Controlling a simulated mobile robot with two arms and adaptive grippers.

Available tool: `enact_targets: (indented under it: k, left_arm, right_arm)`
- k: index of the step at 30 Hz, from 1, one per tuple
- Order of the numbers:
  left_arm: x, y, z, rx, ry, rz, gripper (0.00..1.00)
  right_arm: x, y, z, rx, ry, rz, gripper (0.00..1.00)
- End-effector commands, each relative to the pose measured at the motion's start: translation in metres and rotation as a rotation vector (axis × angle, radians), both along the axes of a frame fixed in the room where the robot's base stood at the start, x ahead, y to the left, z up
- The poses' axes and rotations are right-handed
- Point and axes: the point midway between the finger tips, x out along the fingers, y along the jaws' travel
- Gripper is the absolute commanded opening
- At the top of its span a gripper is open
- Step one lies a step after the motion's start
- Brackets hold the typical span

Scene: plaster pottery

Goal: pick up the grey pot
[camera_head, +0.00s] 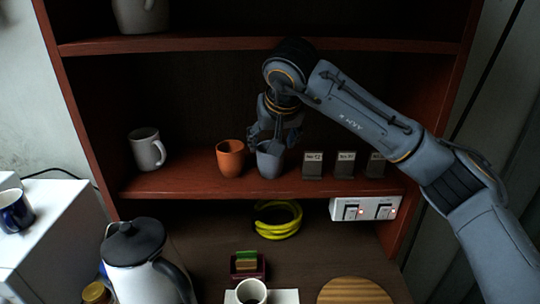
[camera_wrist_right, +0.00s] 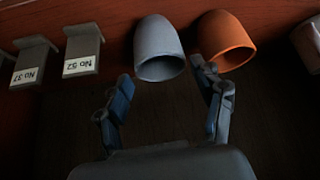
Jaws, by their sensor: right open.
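The grey pot (camera_head: 269,161) stands upright on the middle shelf, just right of the orange pot (camera_head: 230,158). My right gripper (camera_head: 274,132) reaches down from above at the grey pot and partly covers its rim. In the right wrist view the grey pot (camera_wrist_right: 159,46) appears upside down, ahead of the open, empty fingers of my right gripper (camera_wrist_right: 163,82). One fingertip is near the gap between the grey pot and the orange pot (camera_wrist_right: 226,38). I cannot tell whether a finger touches either pot. My left gripper is not in view.
Small labelled stands (camera_head: 312,166) are close on the right of the grey pot. A grey mug (camera_head: 146,149) stands at the shelf's left. The upper shelf board (camera_head: 200,42) runs above.

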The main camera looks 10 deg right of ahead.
Motion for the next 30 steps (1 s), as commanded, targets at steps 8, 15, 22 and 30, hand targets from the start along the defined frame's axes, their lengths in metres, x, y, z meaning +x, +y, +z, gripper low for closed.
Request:
enact_targets:
  k: [8, 15, 22, 30]
  left_arm:
    - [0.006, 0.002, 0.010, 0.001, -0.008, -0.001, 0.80]
    - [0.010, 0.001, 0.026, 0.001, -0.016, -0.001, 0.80]
    - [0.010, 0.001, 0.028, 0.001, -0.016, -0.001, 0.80]
    - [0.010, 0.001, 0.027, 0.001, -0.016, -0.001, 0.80]
  right_arm:
    - [0.013, 0.000, -0.020, 0.002, 0.002, 0.001, 0.68]
    - [0.032, 0.000, -0.049, 0.002, 0.005, -0.001, 0.68]
    - [0.040, 0.000, -0.063, 0.002, 0.001, 0.000, 0.68]
    - [0.040, 0.000, -0.063, 0.002, 0.000, 0.000, 0.43]
